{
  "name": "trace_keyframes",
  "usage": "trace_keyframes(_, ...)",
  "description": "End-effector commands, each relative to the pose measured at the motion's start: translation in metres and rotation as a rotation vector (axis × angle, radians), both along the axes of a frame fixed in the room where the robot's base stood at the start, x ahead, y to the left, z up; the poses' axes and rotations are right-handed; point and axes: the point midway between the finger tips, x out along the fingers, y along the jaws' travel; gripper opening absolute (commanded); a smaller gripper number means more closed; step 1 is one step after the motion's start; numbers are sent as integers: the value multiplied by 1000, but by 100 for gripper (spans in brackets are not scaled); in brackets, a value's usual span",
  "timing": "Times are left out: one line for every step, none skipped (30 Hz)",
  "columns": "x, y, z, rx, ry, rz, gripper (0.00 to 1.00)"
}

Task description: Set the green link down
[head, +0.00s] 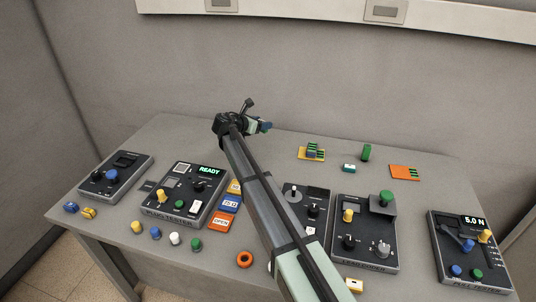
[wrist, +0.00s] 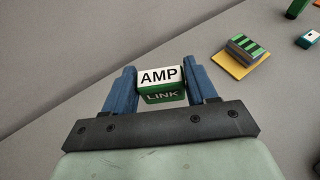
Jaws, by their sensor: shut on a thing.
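The green link (wrist: 162,94) is a small block with a white top face reading "AMP" and a green side reading "LINK". My gripper (wrist: 160,76) is shut on it, with one blue finger at each side. In the head view, my gripper (head: 265,126) is near the back edge of the table, and the link itself cannot be made out there. I cannot tell how high the link is above the table.
A yellow plate with a green-striped block (head: 311,152), a teal-and-white block (head: 348,167), a green upright piece (head: 366,152) and an orange plate (head: 404,172) lie right of my gripper. Black devices, including the plug tester (head: 187,194), fill the front. Grey table (head: 185,135) is bare at back left.

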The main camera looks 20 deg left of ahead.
Motion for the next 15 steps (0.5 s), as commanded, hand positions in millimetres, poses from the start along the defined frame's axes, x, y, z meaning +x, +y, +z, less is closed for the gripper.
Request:
trace_keyframes(12,5,1,0,0,-57,27)
trace_keyframes(13,3,1,-1,0,-92,27)
trace_keyframes(11,-2,2,1,0,-134,27)
trace_keyframes(8,-6,2,-1,-1,-163,27)
trace_keyframes(6,-9,3,0,-1,-191,27)
trace_keyframes(2,-14,3,0,-1,-222,27)
trace_keyframes(-1,-17,3,-1,-1,-243,27)
trace_keyframes(-3,-20,3,0,-1,-261,27)
trace_keyframes(-6,-22,3,0,0,-282,27)
trace_keyframes(-7,-24,3,0,0,-295,27)
trace_keyframes(-8,-25,2,0,0,-305,27)
trace_keyframes(-10,-26,2,0,0,-316,27)
trace_keyframes(-10,-26,1,0,0,-321,27)
trace_keyframes(-11,-27,-1,0,0,-327,27)
trace_keyframes(-11,-27,-4,0,0,-331,27)
